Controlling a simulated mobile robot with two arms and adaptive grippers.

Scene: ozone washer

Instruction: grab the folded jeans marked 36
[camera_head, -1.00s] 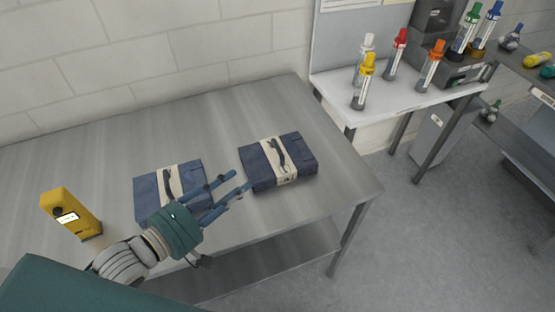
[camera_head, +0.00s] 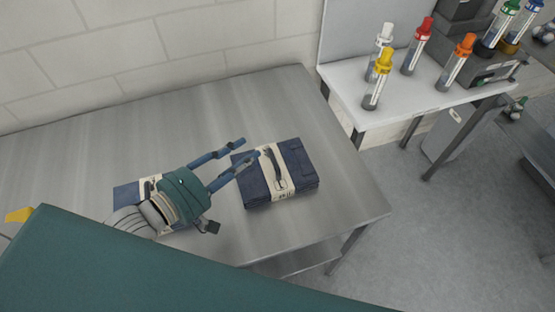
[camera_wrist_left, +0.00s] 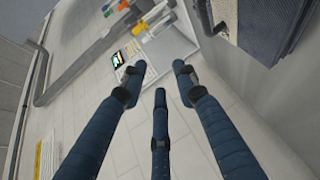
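Two folded dark blue jeans with cream paper bands lie on the steel table. The right jeans (camera_head: 302,165) show almost fully in the head view; the left jeans (camera_head: 126,196) are mostly hidden behind my left gripper. I cannot read a number on either band. My left gripper (camera_head: 250,150) is open and empty, its fingers spread, with the tips at the upper left corner of the right jeans. In the left wrist view its fingers (camera_wrist_left: 160,75) are apart with nothing between them, and dark denim (camera_wrist_left: 272,25) shows at the upper right. My right gripper is out of view.
The steel table (camera_head: 190,110) has bare room behind the jeans, up to the block wall. A white side table (camera_head: 400,105) at the right holds several capped tubes, including a yellow-capped one (camera_head: 378,80). A yellow device (camera_head: 19,215) is cut off at the left edge.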

